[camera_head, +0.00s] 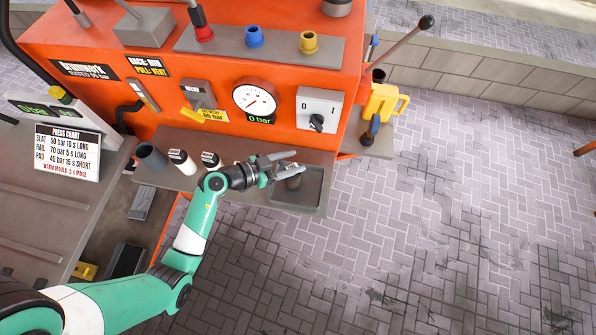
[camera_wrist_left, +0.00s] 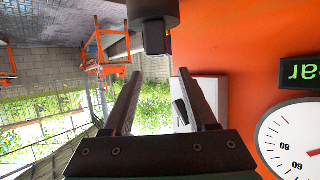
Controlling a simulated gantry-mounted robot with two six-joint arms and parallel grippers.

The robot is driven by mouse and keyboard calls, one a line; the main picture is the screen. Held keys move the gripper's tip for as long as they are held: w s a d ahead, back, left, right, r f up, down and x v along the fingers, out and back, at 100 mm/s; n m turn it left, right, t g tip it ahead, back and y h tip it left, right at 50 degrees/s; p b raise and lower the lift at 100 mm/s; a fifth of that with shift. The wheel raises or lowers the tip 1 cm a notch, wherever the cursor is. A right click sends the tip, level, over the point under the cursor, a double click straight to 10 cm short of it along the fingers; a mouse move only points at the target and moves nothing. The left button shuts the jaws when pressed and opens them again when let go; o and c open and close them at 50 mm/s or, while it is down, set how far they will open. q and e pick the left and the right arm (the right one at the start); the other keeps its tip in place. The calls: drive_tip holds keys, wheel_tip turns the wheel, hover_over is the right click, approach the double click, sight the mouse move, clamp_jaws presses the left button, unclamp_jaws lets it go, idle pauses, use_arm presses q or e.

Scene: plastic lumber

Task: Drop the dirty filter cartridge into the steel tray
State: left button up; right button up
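The steel tray (camera_head: 312,190) is a shallow grey tray at the right end of the shelf in front of the orange machine. A dark brownish cylinder, which looks like the dirty filter cartridge (camera_head: 293,182), stands in it, partly hidden by my gripper. In the left wrist view, whose picture is upside down, a dark cylinder with a small block on its end, apparently the cartridge (camera_wrist_left: 152,12), shows beyond the fingertips, apart from them. My left gripper (camera_head: 291,162) is open and empty above the tray; its spread fingers also show in the wrist view (camera_wrist_left: 158,85). My right gripper is not in view.
Two white cartridges with dark labels (camera_head: 182,161) and an open grey cylinder (camera_head: 150,156) stand on the shelf left of my gripper. A gauge (camera_head: 254,98) and a switch box (camera_head: 319,109) are on the panel behind. Open paved floor lies right.

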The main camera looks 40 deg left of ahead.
use_arm(q)
drive_tip(key=p+v, duration=0.4)
drive_tip(key=v, duration=0.7)
drive_tip(key=shift+s, duration=0.3)
drive_tip(key=shift+r, duration=0.1)
